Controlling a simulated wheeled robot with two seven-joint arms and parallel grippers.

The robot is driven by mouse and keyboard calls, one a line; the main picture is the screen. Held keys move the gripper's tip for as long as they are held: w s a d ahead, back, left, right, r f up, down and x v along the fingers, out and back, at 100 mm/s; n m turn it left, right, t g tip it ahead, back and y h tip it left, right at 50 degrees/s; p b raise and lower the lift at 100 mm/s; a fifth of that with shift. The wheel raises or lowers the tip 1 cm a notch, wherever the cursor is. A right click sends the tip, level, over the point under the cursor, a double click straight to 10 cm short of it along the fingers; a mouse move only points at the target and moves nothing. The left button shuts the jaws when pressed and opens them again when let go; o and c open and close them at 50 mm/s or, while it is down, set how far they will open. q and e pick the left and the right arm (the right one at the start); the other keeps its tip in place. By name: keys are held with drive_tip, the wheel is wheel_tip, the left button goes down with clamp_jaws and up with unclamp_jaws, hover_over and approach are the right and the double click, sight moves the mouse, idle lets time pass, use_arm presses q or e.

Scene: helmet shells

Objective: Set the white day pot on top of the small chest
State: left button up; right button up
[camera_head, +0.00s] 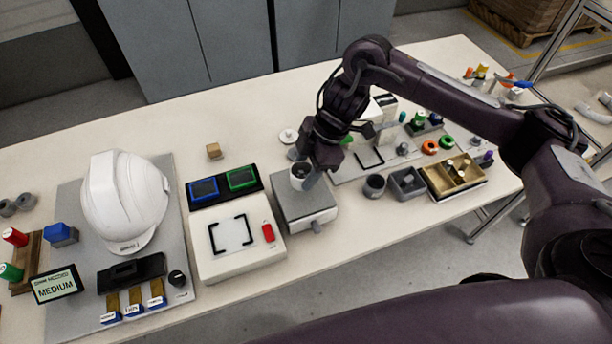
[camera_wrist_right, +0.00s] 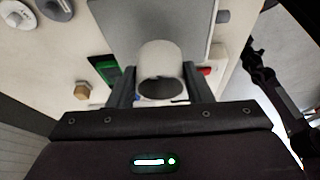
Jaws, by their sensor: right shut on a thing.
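The white day pot (camera_head: 299,182) is a small pale cup with a dark opening. It is over the left back part of the small chest (camera_head: 312,212), a grey box with a knob on its front. I cannot tell whether the pot touches the chest top. My right gripper (camera_head: 307,174) is shut on the pot. In the right wrist view the pot (camera_wrist_right: 160,58) sits between the two dark fingers, with the grey chest top (camera_wrist_right: 165,18) behind it. My left gripper is not in view.
Left of the chest are a white box (camera_head: 215,268) with a red piece and a black panel with blue and green squares. A white helmet (camera_head: 122,200) stands farther left. A dark cup (camera_head: 374,186) and grey bins (camera_head: 407,184) are to the right.

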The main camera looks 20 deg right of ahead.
sight(302, 176)
wheel_tip(302, 176, down, 3)
drive_tip(key=shift+r, duration=0.2)
drive_tip(key=shift+f, duration=0.2)
drive_tip(key=o, duration=1)
drive_tip(key=shift+f, duration=0.15)
drive_tip(key=shift+c, duration=0.2)
